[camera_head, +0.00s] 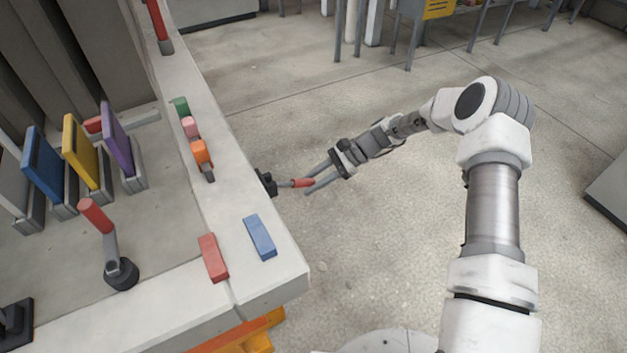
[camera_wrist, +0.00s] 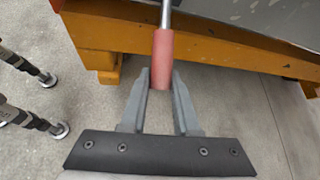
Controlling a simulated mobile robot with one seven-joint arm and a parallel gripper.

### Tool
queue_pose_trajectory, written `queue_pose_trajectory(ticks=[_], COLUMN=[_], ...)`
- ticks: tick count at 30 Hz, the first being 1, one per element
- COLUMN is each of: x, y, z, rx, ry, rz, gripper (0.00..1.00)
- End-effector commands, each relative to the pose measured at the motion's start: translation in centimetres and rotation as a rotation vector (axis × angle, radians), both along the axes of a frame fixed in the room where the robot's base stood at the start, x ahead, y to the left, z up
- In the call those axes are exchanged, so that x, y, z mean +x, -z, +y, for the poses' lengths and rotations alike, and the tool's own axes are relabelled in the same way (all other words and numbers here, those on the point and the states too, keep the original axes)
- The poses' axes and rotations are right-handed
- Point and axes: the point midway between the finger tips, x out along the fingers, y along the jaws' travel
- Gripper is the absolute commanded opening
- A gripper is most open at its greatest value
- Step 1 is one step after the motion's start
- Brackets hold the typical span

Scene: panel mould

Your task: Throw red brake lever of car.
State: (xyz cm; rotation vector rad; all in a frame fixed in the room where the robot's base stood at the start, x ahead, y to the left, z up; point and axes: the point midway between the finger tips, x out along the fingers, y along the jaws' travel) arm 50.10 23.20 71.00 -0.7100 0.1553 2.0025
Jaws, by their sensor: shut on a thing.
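A red-handled lever (camera_head: 302,183) sticks out sideways from a dark mount (camera_head: 266,182) on the side of the grey car (camera_head: 272,275). My gripper (camera_head: 308,182) reaches it from the right, with one finger on each side of the red grip. In the wrist view the red grip (camera_wrist: 162,58) sits between the tips of my gripper (camera_wrist: 162,82), which is shut on it. The grey rod (camera_wrist: 166,14) of the lever runs up out of the picture. An orange frame (camera_wrist: 110,34) lies under the car's edge.
Another red-handled lever (camera_head: 95,215) stands on the car's top. Blue (camera_head: 260,237) and red (camera_head: 213,258) blocks lie near the corner. Small coloured pieces (camera_head: 201,152) line the rim, beside upright blue, yellow and purple (camera_head: 117,138) panels.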

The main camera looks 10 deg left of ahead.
Motion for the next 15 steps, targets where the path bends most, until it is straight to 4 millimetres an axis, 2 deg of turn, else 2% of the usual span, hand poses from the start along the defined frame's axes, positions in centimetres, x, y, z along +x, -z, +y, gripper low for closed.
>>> queue_pose_trajectory(ticks=[3,15], x=[-0.19,-0.39], y=[0.86,1.12], z=[0.23,0.49], rx=[0.035,0.072], ry=[0.000,0.000], rz=[0.027,0.057], gripper=[0.00,0.00])
